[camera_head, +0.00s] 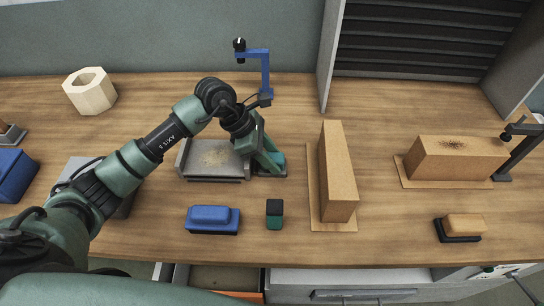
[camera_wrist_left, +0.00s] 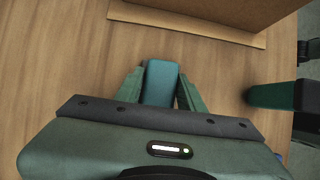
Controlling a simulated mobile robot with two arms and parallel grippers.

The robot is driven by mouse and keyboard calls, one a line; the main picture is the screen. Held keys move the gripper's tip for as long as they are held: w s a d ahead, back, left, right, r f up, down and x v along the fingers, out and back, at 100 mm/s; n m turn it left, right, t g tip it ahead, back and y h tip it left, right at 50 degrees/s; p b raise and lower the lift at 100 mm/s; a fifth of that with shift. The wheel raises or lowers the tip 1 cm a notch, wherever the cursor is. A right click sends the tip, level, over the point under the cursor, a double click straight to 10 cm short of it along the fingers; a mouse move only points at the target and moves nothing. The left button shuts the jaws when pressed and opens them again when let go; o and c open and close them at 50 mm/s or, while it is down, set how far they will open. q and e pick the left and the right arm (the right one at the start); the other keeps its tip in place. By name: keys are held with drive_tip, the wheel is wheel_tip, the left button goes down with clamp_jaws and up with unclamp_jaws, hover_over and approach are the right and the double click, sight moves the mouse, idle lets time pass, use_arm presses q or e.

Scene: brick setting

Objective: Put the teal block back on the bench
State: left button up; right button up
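My left gripper (camera_head: 272,160) is over the bench, in the middle of the head view. The teal block (camera_head: 279,157) shows there between its fingers, partly hidden by them. In the left wrist view the teal block (camera_wrist_left: 160,82) stands between the two fingertips (camera_wrist_left: 161,90), which lie against its sides. The gripper is shut on it. I cannot tell whether the block's underside touches the wood. The wooden bench (camera_head: 400,225) runs across the head view. My right gripper is not in view.
A grey tray (camera_head: 215,178) is left of the gripper and a tall cardboard-brown block (camera_head: 337,170) right of it. A black and green block (camera_head: 274,214) and a blue brush-like block (camera_head: 212,219) lie nearer the front edge. A blue stand (camera_head: 265,72) is behind.

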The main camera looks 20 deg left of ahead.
use_arm(q)
drive_tip(key=shift+o, duration=0.9)
drive_tip(key=shift+r, duration=0.15)
drive_tip(key=b+v, duration=0.2)
drive_tip(key=v, duration=1)
drive_tip(key=shift+b, duration=0.3)
